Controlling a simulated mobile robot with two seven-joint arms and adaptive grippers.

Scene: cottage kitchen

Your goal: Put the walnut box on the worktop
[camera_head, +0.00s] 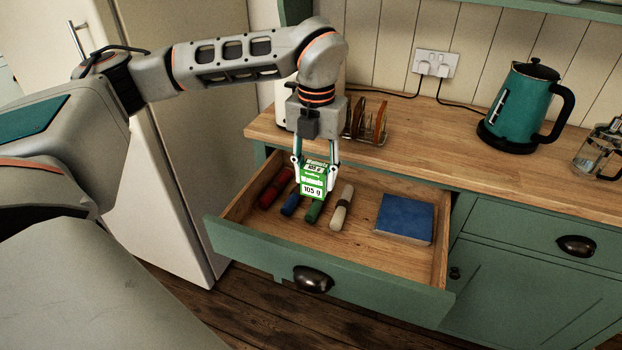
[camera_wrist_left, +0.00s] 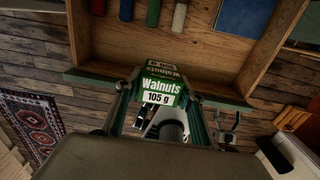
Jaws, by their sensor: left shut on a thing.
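The walnut box (camera_head: 313,180) is a small green and white carton marked 105 g. My left gripper (camera_head: 314,168) is shut on it and holds it upright above the open drawer. In the left wrist view the box (camera_wrist_left: 158,86) sits between the fingers, and its label reads Walnuts. The wooden worktop (camera_head: 430,150) runs behind and to the right of the drawer. The box is apart from the worktop. My right gripper is not in view.
The open drawer (camera_head: 388,254) holds several coloured rolls and a blue book (camera_head: 404,218). A toast rack (camera_head: 368,122), a teal kettle (camera_head: 526,105) and a glass pot (camera_head: 598,150) stand on the worktop. The worktop is clear between rack and kettle. A fridge (camera_head: 165,150) stands left.

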